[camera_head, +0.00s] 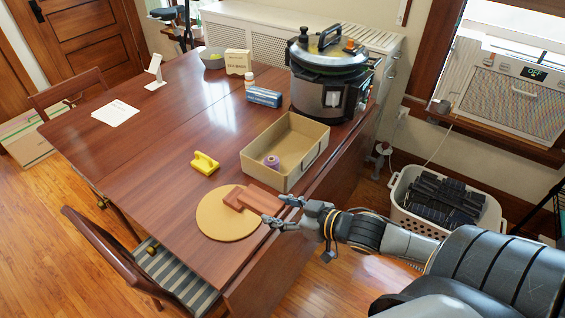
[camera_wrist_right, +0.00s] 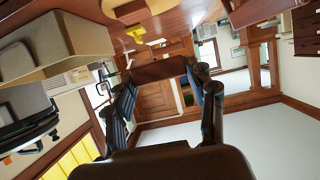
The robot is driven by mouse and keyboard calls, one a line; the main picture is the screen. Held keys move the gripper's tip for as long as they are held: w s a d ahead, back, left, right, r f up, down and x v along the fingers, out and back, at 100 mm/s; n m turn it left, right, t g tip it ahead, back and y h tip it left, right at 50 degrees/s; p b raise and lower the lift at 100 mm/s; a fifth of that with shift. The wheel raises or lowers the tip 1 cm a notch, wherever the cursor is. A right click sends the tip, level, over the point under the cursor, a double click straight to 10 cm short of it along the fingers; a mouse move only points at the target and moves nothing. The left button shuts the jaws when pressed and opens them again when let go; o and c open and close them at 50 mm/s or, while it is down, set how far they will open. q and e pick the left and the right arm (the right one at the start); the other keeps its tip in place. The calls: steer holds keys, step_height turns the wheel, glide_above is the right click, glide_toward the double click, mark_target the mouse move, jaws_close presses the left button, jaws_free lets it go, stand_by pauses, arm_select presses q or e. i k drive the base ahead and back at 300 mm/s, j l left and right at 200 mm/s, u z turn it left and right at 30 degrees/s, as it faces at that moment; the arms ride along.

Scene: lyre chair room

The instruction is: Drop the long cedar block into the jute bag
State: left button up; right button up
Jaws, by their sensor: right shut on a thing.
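The long cedar block (camera_head: 262,200) is reddish brown. My right gripper (camera_head: 277,210) is shut on its near right end, over the right edge of a round tan mat (camera_head: 216,222). A second reddish-brown piece shows at its left end; I cannot tell whether it is separate. In the right wrist view the block (camera_wrist_right: 160,70) lies across between the fingers. An open tan box-shaped container with a side handle, seemingly the jute bag (camera_head: 265,172), stands upright just behind the gripper, apart from the block. It also shows in the wrist view (camera_wrist_right: 75,45). My left gripper is not in view.
A purple spool (camera_head: 272,162) lies inside the tan container. A yellow object (camera_head: 205,163) is left of it. The table's left middle is clear.

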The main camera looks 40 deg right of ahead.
mark_target(292, 155)
steer(key=i+l, duration=0.1)
steer(key=l, duration=0.35)
steer(key=i+l, duration=0.1)
steer(key=l, duration=0.3)
steer(key=i+l, duration=0.1)
steer(key=l, duration=0.35)
steer(key=i+l, duration=0.1)
steer(key=l, duration=0.3)
